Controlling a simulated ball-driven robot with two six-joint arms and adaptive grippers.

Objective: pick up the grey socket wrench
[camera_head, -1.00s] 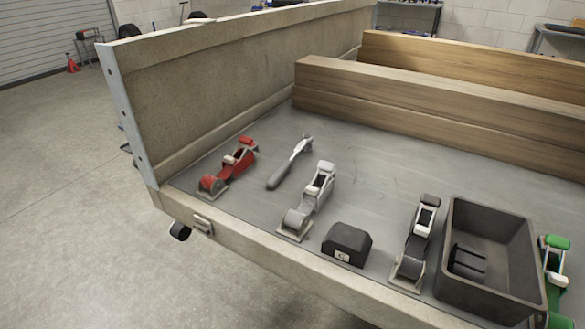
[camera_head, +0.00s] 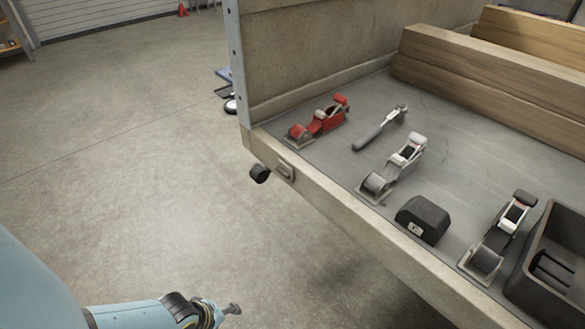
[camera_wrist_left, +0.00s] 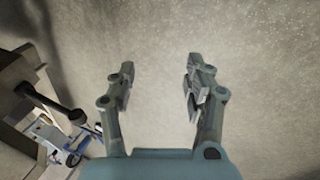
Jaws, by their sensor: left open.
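The grey socket wrench (camera_head: 373,135) lies flat on the grey trailer floor in the head view, its dark handle toward the front and its metal head toward the back. It lies between a red ratchet strap (camera_head: 321,121) and a white-grey ratchet strap (camera_head: 395,167). My left gripper (camera_head: 232,309) is at the bottom of the head view, outside the trailer and well apart from the wrench. In the left wrist view the left gripper (camera_wrist_left: 160,82) is open and empty over bare concrete. The wrench is not visible there. My right gripper is out of view.
The trailer's front rail (camera_head: 335,207) lies between my left gripper and the wrench. A black box (camera_head: 423,217), a black ratchet strap (camera_head: 497,238) and a dark bin (camera_head: 535,285) are further right. Wooden beams (camera_head: 480,84) lie behind. The concrete floor (camera_head: 130,170) at left is clear.

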